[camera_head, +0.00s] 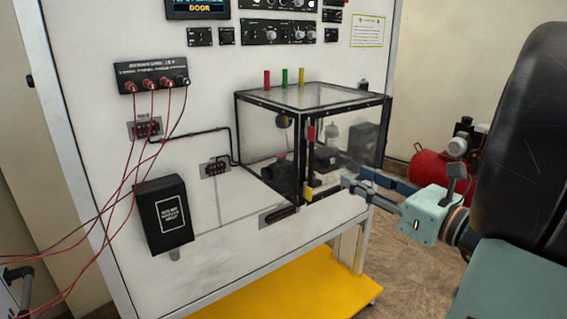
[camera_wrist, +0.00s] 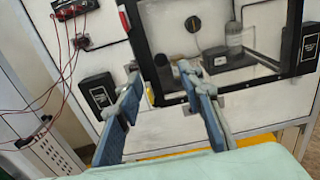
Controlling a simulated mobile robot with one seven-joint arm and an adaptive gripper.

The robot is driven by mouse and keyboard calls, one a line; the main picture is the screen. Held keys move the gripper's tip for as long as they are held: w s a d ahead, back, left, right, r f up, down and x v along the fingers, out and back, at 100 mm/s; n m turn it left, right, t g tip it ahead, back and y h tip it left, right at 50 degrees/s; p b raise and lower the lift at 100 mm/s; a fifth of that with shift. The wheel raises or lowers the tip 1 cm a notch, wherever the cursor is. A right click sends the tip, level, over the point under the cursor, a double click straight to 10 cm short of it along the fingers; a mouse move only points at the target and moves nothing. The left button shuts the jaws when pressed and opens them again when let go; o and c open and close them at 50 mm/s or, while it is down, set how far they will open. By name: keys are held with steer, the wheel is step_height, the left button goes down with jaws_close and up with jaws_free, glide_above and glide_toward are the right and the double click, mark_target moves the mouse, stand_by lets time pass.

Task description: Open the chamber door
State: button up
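The chamber (camera_head: 312,100) is a clear box with a black frame, mounted on the white panel. Its front right face, apparently the door, looks shut against the frame. A red piece (camera_head: 311,133) sits high on the front corner post, and a yellow piece (camera_head: 308,193) sits at its foot. My gripper (camera_head: 352,184) is in front of that face, near its lower edge. In the wrist view, its two fingers (camera_wrist: 160,74) are apart and empty. The black post (camera_wrist: 147,40) and the yellow piece (camera_wrist: 151,93) appear between them; contact cannot be told.
Red cables hang from a socket box (camera_head: 153,75) at the left of the panel. A black box (camera_head: 163,214) is fixed below it. A yellow base (camera_head: 255,290) juts out under the panel. A red compressor (camera_head: 430,168) stands behind at the right. Open floor lies right of the panel.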

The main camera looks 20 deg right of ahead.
mark_target(328, 163)
steer(key=x, duration=0.8)
steer(key=shift+w+f, duration=0.1)
steer(key=shift+w, duration=0.15)
jaws_close()
